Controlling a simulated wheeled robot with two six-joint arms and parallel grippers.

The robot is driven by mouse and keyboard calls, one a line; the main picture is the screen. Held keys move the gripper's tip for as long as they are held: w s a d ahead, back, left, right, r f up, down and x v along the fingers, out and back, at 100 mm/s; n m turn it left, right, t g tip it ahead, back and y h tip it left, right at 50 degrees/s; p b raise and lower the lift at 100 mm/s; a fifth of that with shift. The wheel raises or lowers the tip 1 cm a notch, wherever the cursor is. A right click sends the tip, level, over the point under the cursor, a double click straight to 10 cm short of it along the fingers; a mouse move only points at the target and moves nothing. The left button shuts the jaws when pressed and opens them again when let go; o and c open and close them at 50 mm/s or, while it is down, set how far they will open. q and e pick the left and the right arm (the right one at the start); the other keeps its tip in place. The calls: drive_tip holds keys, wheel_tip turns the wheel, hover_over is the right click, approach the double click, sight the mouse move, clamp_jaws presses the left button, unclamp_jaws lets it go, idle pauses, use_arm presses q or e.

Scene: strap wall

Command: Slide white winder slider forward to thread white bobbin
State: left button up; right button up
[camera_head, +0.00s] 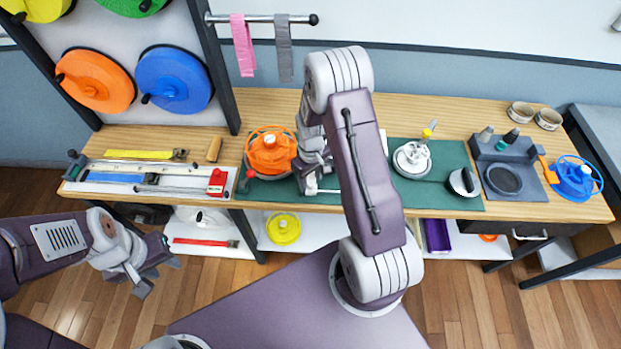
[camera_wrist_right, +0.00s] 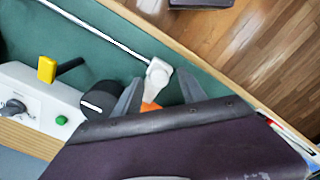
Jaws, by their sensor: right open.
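The white slider (camera_wrist_right: 157,76) sits on a thin light rod (camera_wrist_right: 100,30) over the green mat in the right wrist view. My right gripper (camera_wrist_right: 160,95) is open, with one dark finger on each side of the slider's lower end. A small orange part shows between the fingers; I cannot tell whether they touch the slider. In the head view my right gripper (camera_head: 316,180) points down at the bench beside the orange reel, and my arm hides part of the mat. A white round spool (camera_head: 411,160), perhaps the white bobbin, is on the mat right of my arm. My left gripper (camera_head: 158,272) is open and empty, off the bench.
The white machine (camera_wrist_right: 40,95) with a yellow-tipped lever, black knob and green button stands close to my right gripper. An orange reel (camera_head: 270,152) is left of it. A tool tray (camera_head: 150,180) lies at bench left; a blue reel (camera_head: 575,178) stands at right.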

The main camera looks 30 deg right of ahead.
drive_tip(key=shift+w+d+f, duration=0.1)
drive_tip(key=shift+d+f, duration=0.05)
drive_tip(key=shift+f, duration=0.25)
drive_tip(key=shift+r, duration=0.1)
drive_tip(key=shift+c, duration=0.7)
clamp_jaws()
drive_tip(key=shift+s, duration=0.2)
